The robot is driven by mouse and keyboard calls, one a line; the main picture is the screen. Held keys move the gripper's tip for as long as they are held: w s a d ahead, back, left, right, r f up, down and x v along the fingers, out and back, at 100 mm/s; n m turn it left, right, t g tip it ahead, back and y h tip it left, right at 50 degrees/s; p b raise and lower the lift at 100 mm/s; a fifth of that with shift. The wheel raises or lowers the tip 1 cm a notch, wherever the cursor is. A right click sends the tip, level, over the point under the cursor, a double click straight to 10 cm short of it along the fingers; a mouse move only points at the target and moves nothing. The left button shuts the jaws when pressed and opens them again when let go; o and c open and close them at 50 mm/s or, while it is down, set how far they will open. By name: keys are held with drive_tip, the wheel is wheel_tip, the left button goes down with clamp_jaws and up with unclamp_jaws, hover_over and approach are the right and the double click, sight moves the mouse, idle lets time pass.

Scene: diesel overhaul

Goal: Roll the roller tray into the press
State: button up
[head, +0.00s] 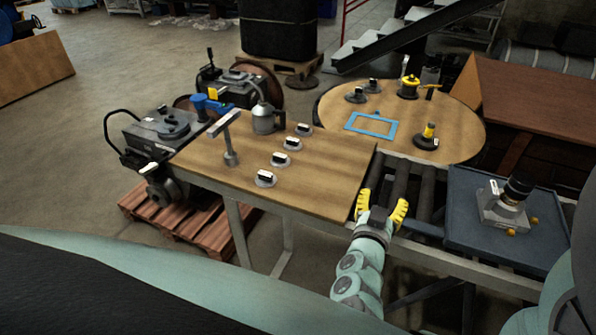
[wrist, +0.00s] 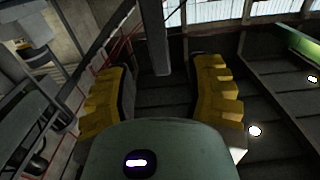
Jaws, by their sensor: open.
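The roller tray looks to be the dark blue-grey flat tray (head: 470,222) on the roller track at the right of the head view. It carries a grey metal block (head: 503,212) with a black cylinder on top and small brass knobs beside it. My gripper (head: 381,206), with yellow fingers, is open and empty, left of the tray at the front end of the rollers (head: 425,185). In the wrist view my gripper's fingers (wrist: 165,88) stand wide apart with nothing between them. I cannot make out the press in either view.
A wooden workbench (head: 330,190) left of the rollers holds several small labelled discs (head: 265,179) and a metal stand (head: 230,150). Behind the rollers is a round wooden table (head: 460,130) with a blue frame (head: 371,126). An engine-like machine (head: 160,130) stands at the left.

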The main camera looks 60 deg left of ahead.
sight(386, 189)
drive_tip(key=shift+p+x, duration=0.35)
drive_tip(key=shift+x, duration=2.35)
clamp_jaws()
